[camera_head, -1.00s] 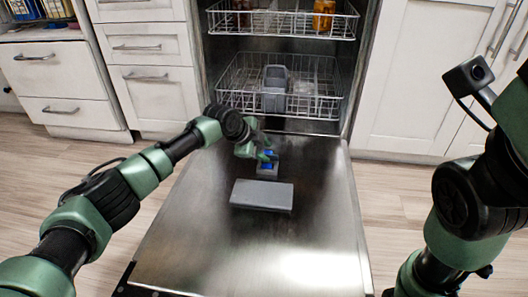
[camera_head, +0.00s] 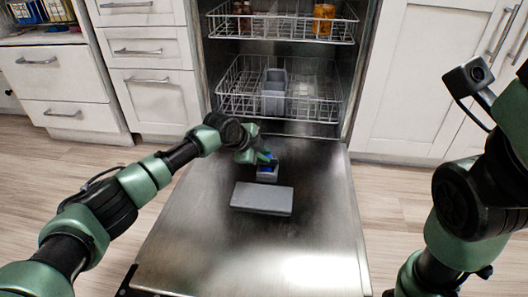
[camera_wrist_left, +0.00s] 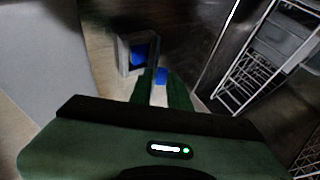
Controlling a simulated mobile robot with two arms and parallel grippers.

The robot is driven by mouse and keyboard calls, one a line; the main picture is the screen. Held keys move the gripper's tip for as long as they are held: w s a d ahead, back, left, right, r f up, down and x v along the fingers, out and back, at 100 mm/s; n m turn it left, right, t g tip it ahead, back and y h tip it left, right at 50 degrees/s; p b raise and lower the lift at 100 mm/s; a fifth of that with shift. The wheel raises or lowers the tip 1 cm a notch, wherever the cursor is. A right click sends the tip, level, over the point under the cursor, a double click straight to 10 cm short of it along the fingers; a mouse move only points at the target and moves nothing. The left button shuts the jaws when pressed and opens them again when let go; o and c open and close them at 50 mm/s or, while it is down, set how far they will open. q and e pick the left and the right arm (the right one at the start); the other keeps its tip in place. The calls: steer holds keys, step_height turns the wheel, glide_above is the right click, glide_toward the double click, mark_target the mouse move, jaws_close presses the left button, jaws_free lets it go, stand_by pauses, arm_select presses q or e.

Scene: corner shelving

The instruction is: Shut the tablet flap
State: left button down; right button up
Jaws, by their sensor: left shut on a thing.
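The tablet compartment (camera_head: 266,173) is a small grey box with blue inside, on the lowered dishwasher door. It also shows in the left wrist view (camera_wrist_left: 125,55). My left gripper (camera_head: 262,158) is at its far side, fingers pointing down to it. In the left wrist view the fingers (camera_wrist_left: 162,80) are close together on what looks like the thin upright tablet flap (camera_wrist_left: 155,57) beside the compartment; a blue patch shows between them. The fingers partly hide the flap. My right arm shows at the right edge, but its gripper is out of view.
A flat grey block (camera_head: 262,198) lies on the door just nearer than the compartment. The steel door (camera_head: 240,250) is otherwise clear. Behind stand the lower rack (camera_head: 313,98) with a grey basket (camera_head: 274,92) and the upper rack (camera_head: 283,27). White cabinets flank the dishwasher.

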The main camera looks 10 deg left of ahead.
arm_select(q)
steer(key=shift+s+f+m+t+p, duration=0.25)
steer(key=shift+s+t+p, duration=0.65)
steer(key=shift+p, duration=1.5)
steer(key=shift+f+t+p, duration=0.2)
steer(key=shift+t+p, duration=0.15)
steer(key=shift+t, duration=0.05)
steer(key=shift+s+f+t, duration=0.2)
steer(key=shift+t, duration=0.2)
steer(key=shift+s+f+m+t+h+p, duration=0.25)
steer(key=shift+f+m+t+h+p, duration=0.15)
steer(key=shift+t, duration=0.2)
steer(key=shift+s+f+t, duration=0.2)
steer(key=shift+f+t, duration=0.2)
steer(key=shift+t, duration=0.4)
steer(key=c, duration=1.4)
jaws_free()
